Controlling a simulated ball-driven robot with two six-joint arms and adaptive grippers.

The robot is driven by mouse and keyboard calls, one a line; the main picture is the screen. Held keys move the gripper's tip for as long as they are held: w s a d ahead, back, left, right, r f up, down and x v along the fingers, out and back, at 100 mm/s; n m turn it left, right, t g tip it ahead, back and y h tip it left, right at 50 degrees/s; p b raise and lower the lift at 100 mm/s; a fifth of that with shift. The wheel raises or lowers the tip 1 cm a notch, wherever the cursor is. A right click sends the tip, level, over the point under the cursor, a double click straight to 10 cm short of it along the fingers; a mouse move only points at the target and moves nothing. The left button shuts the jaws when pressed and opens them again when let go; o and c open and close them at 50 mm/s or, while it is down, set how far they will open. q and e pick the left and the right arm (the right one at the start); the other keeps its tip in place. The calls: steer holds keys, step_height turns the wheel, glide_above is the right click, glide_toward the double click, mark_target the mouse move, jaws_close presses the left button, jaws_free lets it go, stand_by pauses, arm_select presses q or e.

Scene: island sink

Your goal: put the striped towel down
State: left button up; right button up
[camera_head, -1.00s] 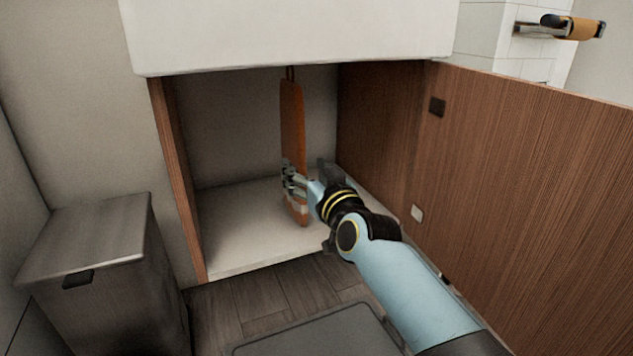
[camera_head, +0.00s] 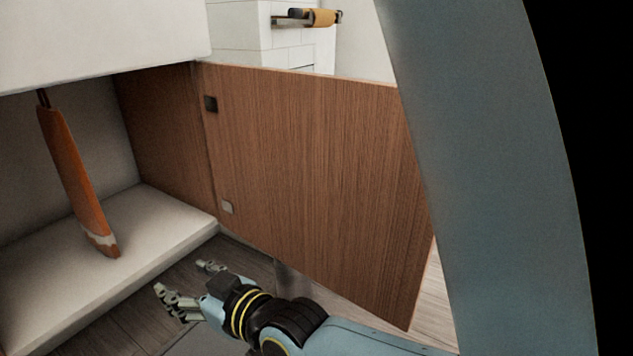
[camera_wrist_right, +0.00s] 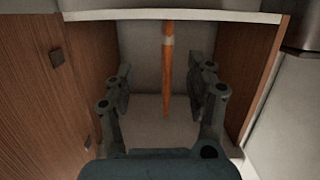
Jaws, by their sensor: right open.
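An orange towel (camera_head: 76,180) with a pale stripe near its lower end hangs from a dark hook inside the open cabinet. It also shows in the right wrist view (camera_wrist_right: 168,70), upright between and beyond the fingers. My right gripper (camera_head: 186,283) is open and empty, low in front of the cabinet and to the right of the hanging towel, apart from it. In the right wrist view its two fingers (camera_wrist_right: 165,105) stand wide apart. My left gripper is not in view.
The brown cabinet door (camera_head: 310,170) stands open on the right, close behind my right arm. The pale cabinet floor (camera_head: 150,235) is bare around the towel. A wall holder with a tan roll (camera_head: 318,17) is at the back. My own blue arm link blocks the right side.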

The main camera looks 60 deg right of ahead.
steer(key=s+f+n+g, duration=0.1)
steer(key=s+f+g, duration=0.1)
steer(key=s, duration=2.2)
steer(key=shift+d+g+y, duration=0.25)
steer(key=shift+g+y, duration=0.05)
steer(key=shift+g, duration=0.4)
steer(key=shift+f, duration=0.1)
